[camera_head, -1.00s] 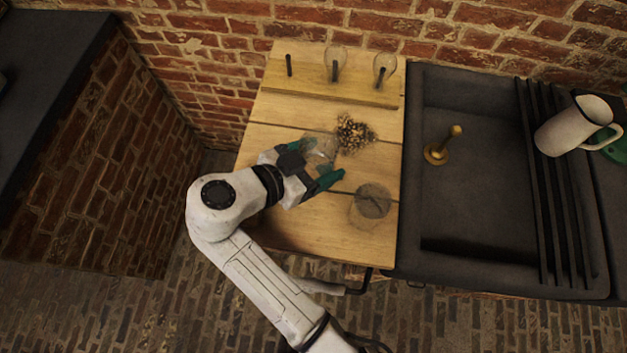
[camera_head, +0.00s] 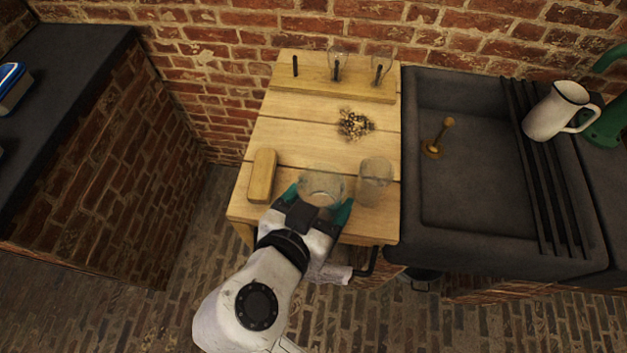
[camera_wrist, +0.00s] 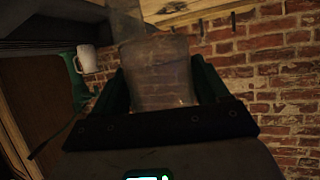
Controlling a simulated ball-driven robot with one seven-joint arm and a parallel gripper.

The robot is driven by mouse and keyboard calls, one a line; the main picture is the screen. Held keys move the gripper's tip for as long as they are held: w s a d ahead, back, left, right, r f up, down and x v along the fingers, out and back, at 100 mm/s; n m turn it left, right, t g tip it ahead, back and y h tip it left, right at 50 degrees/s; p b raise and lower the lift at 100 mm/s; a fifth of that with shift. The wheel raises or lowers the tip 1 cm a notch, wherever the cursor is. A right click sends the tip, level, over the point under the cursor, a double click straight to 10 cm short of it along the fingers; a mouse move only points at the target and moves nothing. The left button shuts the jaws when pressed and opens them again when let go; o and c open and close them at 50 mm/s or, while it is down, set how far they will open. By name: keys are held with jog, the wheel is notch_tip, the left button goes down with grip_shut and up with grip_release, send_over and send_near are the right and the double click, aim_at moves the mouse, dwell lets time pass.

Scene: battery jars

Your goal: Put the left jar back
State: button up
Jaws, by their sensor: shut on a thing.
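My gripper (camera_head: 322,197) has its green fingers shut on a clear glass jar (camera_head: 321,184) over the near part of the wooden table. The held jar also shows between the fingers in the wrist view (camera_wrist: 160,75). A second clear jar (camera_head: 375,182) stands on the table just right of my gripper. At the back, a wooden rack (camera_head: 315,86) has three dark pegs. Its left peg (camera_head: 295,66) is bare. I cannot tell whether the held jar touches the table.
A wooden block (camera_head: 262,176) lies left of my gripper. A pile of small dark and golden bits (camera_head: 354,124) lies mid-table. A dark sink (camera_head: 475,170) with a white jug (camera_head: 556,111) adjoins on the right. The table's left middle is clear.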

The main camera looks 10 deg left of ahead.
aim_at(319, 176)
jog(key=w, duration=0.2)
jog(key=w+f, duration=0.1)
jog(key=w, duration=0.1)
jog(key=w+f+p, duration=0.1)
jog(key=shift+w+a+f, duration=0.15)
jog(key=shift+w+a, duration=0.2)
jog(key=shift+w, duration=0.05)
jog(key=w+f, duration=0.2)
jog(key=f, duration=0.1)
jog(key=w+f, duration=0.2)
jog(key=shift+a, duration=0.25)
jog(key=shift+w+f+p, duration=0.35)
jog(key=shift+w+f, duration=0.15)
jog(key=shift+f, duration=0.15)
jog(key=shift+f+p, duration=0.5)
jog(key=shift+f, duration=0.95)
jog(key=shift+f, duration=0.2)
jog(key=o, duration=1.3)
jog(key=shift+s, duration=0.1)
jog(key=shift+c, duration=0.2)
jog(key=shift+r, duration=0.1)
